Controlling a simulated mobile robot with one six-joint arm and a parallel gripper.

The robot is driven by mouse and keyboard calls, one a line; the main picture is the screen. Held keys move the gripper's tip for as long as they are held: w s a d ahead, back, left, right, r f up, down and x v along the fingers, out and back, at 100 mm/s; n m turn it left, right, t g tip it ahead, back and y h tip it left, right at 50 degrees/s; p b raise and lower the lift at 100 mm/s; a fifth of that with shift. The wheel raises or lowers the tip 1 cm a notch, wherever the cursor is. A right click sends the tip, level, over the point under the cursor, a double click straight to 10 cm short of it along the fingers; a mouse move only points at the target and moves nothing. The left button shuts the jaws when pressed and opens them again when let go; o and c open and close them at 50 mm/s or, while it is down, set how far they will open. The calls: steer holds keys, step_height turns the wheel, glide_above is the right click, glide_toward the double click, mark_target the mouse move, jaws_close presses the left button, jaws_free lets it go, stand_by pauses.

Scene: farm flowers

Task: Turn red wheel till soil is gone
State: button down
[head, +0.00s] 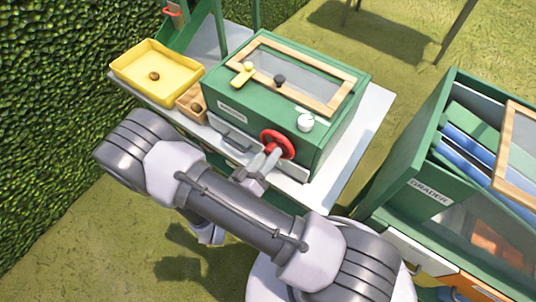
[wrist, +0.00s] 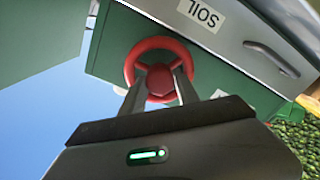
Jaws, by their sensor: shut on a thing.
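The red wheel (head: 277,144) is on the front face of the green machine (head: 322,140), near its right corner. It also shows in the wrist view (wrist: 158,45), with its round rim and red hub. My gripper (head: 268,157) reaches the wheel from the front; in the wrist view its two fingers (wrist: 157,90) are on either side of the lower hub and shut on the wheel. A grey drawer front marked SOIL (wrist: 230,30) sits beside the wheel. Whether soil is inside the machine cannot be told.
A white knob (head: 306,122) is above the wheel. A green grader cabinet (head: 400,190) stands at the right. A hedge (head: 50,90) borders the left.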

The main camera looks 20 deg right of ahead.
steer(key=c, duration=0.9)
jaws_free()
steer(key=p+v, duration=0.2)
steer(key=v, duration=1.5)
steer(key=shift+a, duration=0.2)
steer(key=shift+s, duration=0.1)
